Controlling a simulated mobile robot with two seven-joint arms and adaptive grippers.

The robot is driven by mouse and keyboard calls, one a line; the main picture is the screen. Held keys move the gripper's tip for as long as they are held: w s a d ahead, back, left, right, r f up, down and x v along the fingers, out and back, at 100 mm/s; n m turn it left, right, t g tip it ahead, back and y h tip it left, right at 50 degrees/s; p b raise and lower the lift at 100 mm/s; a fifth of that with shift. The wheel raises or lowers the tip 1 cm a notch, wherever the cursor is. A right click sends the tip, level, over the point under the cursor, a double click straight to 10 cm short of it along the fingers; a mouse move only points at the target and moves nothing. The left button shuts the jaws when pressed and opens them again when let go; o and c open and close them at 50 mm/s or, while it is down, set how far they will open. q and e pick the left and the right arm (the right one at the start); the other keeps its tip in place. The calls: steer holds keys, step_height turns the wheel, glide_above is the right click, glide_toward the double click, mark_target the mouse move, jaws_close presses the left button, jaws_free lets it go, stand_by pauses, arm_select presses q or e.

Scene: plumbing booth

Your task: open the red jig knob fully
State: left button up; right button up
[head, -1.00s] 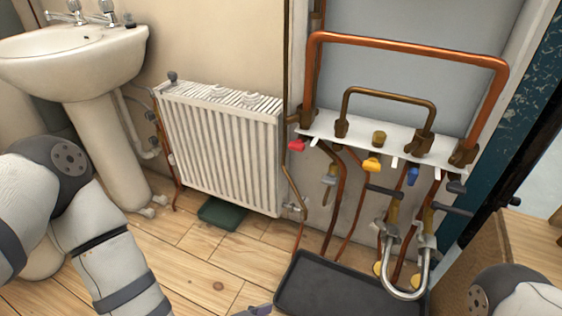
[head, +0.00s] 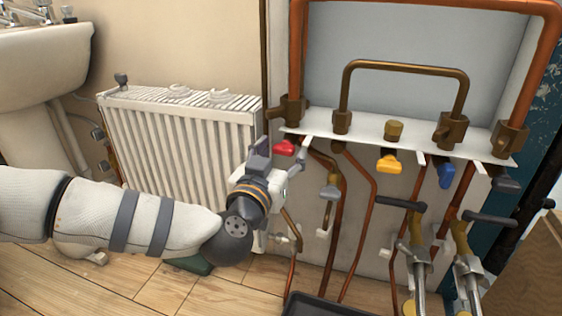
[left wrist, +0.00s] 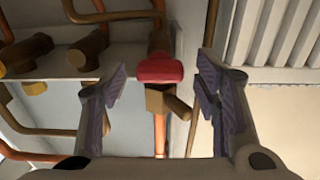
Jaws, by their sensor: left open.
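The red jig knob (head: 284,147) sits at the left end of the white jig plate (head: 370,132). In the left wrist view the red knob (left wrist: 160,72) shows between the two fingers, with a gap on each side. My left gripper (head: 268,152) is open, just left of and close to the knob in the head view. Its fingers (left wrist: 161,82) are apart and hold nothing. My right gripper is not in view.
Copper pipes (head: 338,250) run below. The white radiator (head: 165,145) stands behind my left arm, and a dark tray (head: 335,306) is at the bottom.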

arm_select(q)
steer(key=shift+w+r, duration=0.1)
steer(key=shift+w, duration=0.05)
steer(key=c, duration=1.2)
steer(key=shift+o, duration=0.3)
